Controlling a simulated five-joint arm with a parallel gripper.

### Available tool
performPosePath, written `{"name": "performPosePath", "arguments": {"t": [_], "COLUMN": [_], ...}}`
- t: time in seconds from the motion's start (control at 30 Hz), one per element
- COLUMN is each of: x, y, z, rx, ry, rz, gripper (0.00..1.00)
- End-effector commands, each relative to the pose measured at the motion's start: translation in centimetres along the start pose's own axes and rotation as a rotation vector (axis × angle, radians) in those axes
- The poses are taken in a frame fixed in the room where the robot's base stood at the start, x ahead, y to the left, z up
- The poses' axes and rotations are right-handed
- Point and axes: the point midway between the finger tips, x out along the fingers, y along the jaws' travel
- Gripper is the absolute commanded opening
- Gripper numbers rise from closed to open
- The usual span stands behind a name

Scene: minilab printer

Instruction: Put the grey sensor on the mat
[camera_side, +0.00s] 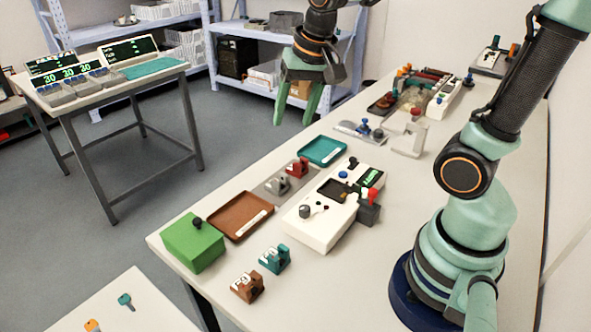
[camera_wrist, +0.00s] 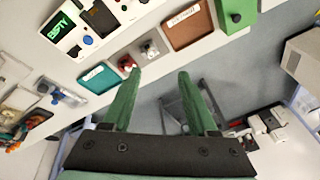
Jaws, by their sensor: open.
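The grey sensor (camera_side: 277,186) stands on a flat grey plate (camera_side: 268,195) beside a red sensor (camera_side: 297,168) on the long bench. In the wrist view the grey sensor (camera_wrist: 150,49) and the red sensor (camera_wrist: 127,63) show beyond my left fingertip. A flat teal mat (camera_side: 152,68) lies on the separate table at the upper left; the wrist view does not clearly show it. My gripper (camera_side: 294,112) hangs high, beyond the bench's far edge, with its green fingers pointing down. Its fingers (camera_wrist: 160,78) are apart, with nothing between them.
A teal tray (camera_side: 322,151), a brown tray (camera_side: 240,215) and a green box (camera_side: 192,243) line the bench's far edge. A white instrument (camera_side: 318,225) stands nearer my base. Small displays (camera_side: 68,75) stand beside the mat. Open floor separates bench and table.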

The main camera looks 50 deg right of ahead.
Motion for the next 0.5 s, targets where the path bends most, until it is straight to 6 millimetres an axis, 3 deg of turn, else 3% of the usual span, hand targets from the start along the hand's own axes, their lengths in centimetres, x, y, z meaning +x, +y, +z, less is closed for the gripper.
{"name": "performPosePath", "arguments": {"t": [0.2, 0.5], "x": [-2.2, -2.5], "y": [1.1, 1.8], "z": [3.5, 5.2], "rx": [-0.391, -0.618], "ry": [0.115, 0.185], "rz": [-0.061, -0.075], "gripper": [0.59, 0.59]}}
